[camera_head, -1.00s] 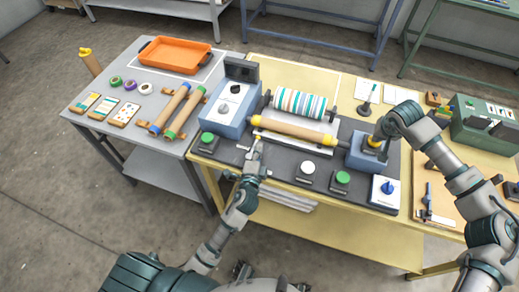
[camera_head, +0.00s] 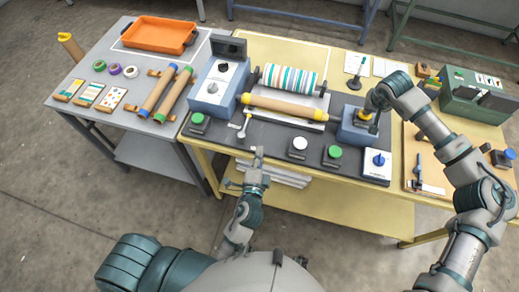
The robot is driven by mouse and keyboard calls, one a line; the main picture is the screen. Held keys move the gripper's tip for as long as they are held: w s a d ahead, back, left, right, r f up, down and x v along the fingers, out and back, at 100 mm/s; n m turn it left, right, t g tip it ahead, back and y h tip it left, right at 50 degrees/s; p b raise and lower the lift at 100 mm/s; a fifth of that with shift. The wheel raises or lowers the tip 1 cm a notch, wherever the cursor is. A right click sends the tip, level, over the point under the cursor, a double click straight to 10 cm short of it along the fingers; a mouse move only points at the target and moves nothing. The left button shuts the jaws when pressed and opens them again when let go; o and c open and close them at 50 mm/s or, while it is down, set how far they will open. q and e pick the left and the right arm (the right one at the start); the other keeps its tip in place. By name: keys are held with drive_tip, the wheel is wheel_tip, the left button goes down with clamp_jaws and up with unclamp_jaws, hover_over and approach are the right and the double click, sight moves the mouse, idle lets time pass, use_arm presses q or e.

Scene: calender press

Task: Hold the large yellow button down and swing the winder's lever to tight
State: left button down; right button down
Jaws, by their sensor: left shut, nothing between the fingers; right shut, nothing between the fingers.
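The large yellow button (camera_head: 364,115) sits on a blue box (camera_head: 355,136) at the right end of the roller press. My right gripper (camera_head: 370,107) is shut over the button from above and appears to touch it; it hides part of the button, so I cannot tell how far it is pressed. A small pale lever (camera_head: 243,125) with a rounded near end stands on the dark base, left of the rollers. Its markings are too small to read. My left gripper (camera_head: 257,153) is shut and empty near the base's front edge, apart from the lever, nearer to me and to its right.
A green button (camera_head: 197,119) is left of the lever. White (camera_head: 299,143) and green (camera_head: 333,152) buttons and a blue knob (camera_head: 378,159) line the front. A tan roller (camera_head: 285,108) lies behind. Floor in front of the table is clear.

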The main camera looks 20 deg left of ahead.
drive_tip(key=shift+s+f, duration=0.15)
drive_tip(key=shift+f, duration=0.15)
drive_tip(key=shift+w+d+r+p, duration=0.1)
drive_tip(key=shift+w+r+p, duration=0.05)
drive_tip(key=shift+r+p, duration=0.4)
drive_tip(key=shift+w+r+p, duration=0.1)
drive_tip(key=shift+r+p, duration=0.2)
drive_tip(key=shift+r, duration=0.4)
drive_tip(key=shift+s+r+p, duration=0.1)
drive_tip(key=shift+r+p, duration=0.3)
drive_tip(key=shift+r, duration=0.35)
wheel_tip(320, 180, up, 4)
drive_tip(key=shift+p, duration=1.2)
drive_tip(key=shift+f, duration=0.1)
